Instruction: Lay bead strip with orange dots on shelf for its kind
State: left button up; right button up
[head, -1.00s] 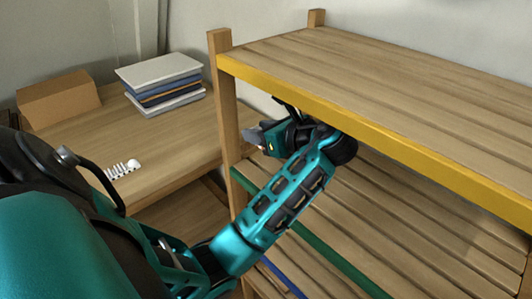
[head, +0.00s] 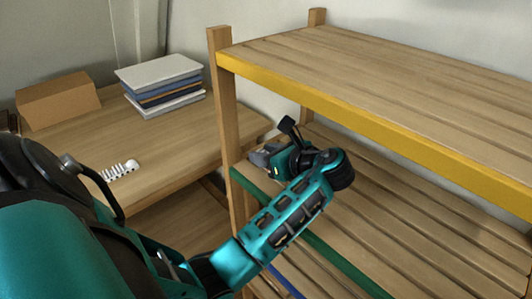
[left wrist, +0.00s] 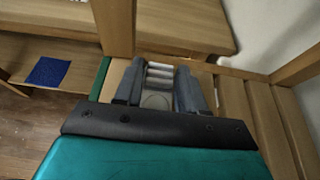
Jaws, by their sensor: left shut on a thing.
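My left gripper (head: 262,155) is at the left end of the green-edged middle shelf (head: 330,253), just above its slats. In the left wrist view its grey fingers (left wrist: 158,88) are shut on a pale strip with rounded segments (left wrist: 159,72), seemingly a bead strip. No orange dots can be made out on it, and in the head view the gripper hides it. I cannot tell whether it touches the shelf. Another white bead strip (head: 120,171) lies on the wooden table at the left. My right gripper is not in view.
The yellow-edged top shelf (head: 380,128) overhangs the middle one, and a wooden post (head: 224,105) stands beside my gripper. A blue-edged shelf (head: 286,282) is lower. Stacked books (head: 160,82) and a cardboard box (head: 58,100) stand on the table. The middle shelf's visible slats are clear.

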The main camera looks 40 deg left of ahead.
pick_arm(q)
jog(key=o, duration=1.1)
jog(key=p+v, duration=0.1)
jog(key=v, duration=1.1)
jog(key=shift+r, duration=0.1)
